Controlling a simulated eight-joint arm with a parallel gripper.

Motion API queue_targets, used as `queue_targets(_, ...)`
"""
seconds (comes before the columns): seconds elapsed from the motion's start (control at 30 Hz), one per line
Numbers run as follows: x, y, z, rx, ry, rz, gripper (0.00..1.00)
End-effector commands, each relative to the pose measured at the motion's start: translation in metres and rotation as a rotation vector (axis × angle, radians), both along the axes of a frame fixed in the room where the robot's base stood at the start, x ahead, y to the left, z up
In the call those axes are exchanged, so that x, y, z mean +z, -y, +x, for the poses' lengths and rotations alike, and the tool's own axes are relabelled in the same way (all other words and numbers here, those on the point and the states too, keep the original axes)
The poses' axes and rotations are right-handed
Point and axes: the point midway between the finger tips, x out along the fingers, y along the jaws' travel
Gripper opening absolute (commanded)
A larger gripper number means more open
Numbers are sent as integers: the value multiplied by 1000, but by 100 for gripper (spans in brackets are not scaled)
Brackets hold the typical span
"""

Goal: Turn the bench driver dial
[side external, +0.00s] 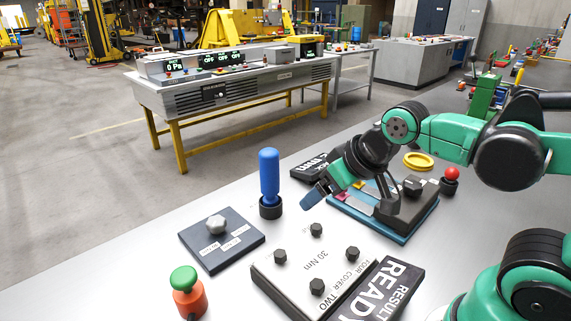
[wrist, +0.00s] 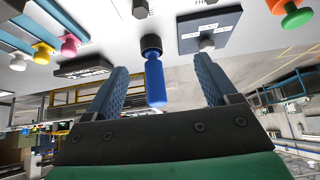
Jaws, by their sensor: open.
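A silver knob (side external: 217,224) sits on a dark blue labelled plate (side external: 232,254) at the left of the grey bench top; it also shows in the wrist view (wrist: 207,44). A blue-handled driver (side external: 269,175) stands upright in a black holder (side external: 271,208). A black dial-like knob (side external: 413,185) is on the blue-based unit at right; I cannot tell which knob is the driver dial. My gripper (side external: 315,193) is open and empty above the bench, right of the blue driver. In the wrist view, the blue driver (wrist: 155,83) appears between my fingers (wrist: 162,65), seemingly beyond them.
A cover plate with several black bolts (side external: 316,229) and a black READY display (side external: 392,291) are at the front. A green-topped orange button (side external: 187,290) is at front left. A red-ball knob (side external: 451,174) and yellow ring (side external: 418,160) are at right.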

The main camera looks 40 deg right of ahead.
Motion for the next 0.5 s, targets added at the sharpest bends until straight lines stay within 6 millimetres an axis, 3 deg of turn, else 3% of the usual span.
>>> queue_targets(0.27,29,-20,58,-115,-164,93,79)
queue_targets(0.5,23,-46,120,-254,-331,152,79)
